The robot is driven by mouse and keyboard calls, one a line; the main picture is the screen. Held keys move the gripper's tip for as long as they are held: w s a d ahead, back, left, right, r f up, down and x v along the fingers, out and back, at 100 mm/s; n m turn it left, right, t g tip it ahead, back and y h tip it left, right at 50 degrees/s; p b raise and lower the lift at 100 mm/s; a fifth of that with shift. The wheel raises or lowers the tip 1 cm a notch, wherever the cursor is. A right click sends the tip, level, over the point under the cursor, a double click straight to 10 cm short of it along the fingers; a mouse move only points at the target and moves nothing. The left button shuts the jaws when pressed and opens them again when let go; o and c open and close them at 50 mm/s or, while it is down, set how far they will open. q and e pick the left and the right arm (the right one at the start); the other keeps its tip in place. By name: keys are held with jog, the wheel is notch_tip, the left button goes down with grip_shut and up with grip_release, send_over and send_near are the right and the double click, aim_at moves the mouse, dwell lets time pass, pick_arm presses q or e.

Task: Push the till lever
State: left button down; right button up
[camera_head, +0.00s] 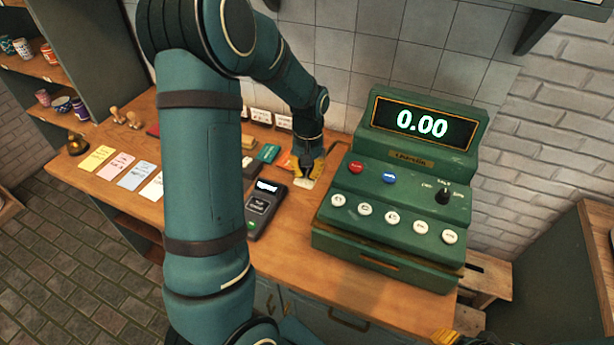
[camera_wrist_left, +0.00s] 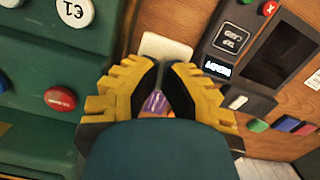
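The green till (camera_head: 395,185) stands on the wooden counter, and its display reads 0.00. A black lever knob (camera_head: 443,197) stands up on the right of its sloped face, beside small labels. My left gripper (camera_head: 306,172) points down at the counter, left of the till and apart from the lever. In the left wrist view, the yellow-and-black fingers of my left gripper (camera_wrist_left: 164,68) are slightly apart, with a narrow gap and nothing clearly held. The till's side and red button (camera_wrist_left: 60,99) show there on the left; the lever does not.
A card reader (camera_head: 263,206) lies left of the till; it also shows in the left wrist view (camera_wrist_left: 235,40). A white piece (camera_wrist_left: 166,47) lies just beyond the left fingertips. Coloured cards (camera_head: 115,165) lie farther left. A tiled wall stands close behind the till.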

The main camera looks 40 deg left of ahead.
aim_at(307, 180)
pick_arm(q)
notch_tip(307, 180, down, 4)
jog(key=b, duration=0.2)
jog(key=shift+r+b, duration=0.1)
jog(key=shift+b, duration=0.3)
jog(key=shift+r, duration=0.1)
jog(key=shift+w+a+r+p, duration=0.25)
jog(key=shift+w+p, duration=0.05)
jog(key=shift+w, duration=0.15)
jog(key=shift+w+a+r+p, duration=0.2)
jog(key=shift+w+a+p, duration=0.05)
jog(key=shift+w, duration=0.15)
jog(key=shift+w+a, duration=0.25)
jog(key=shift+w, duration=0.2)
notch_tip(307, 180, up, 8)
jog(key=shift+w+a, duration=0.2)
jog(key=shift+w, duration=0.15)
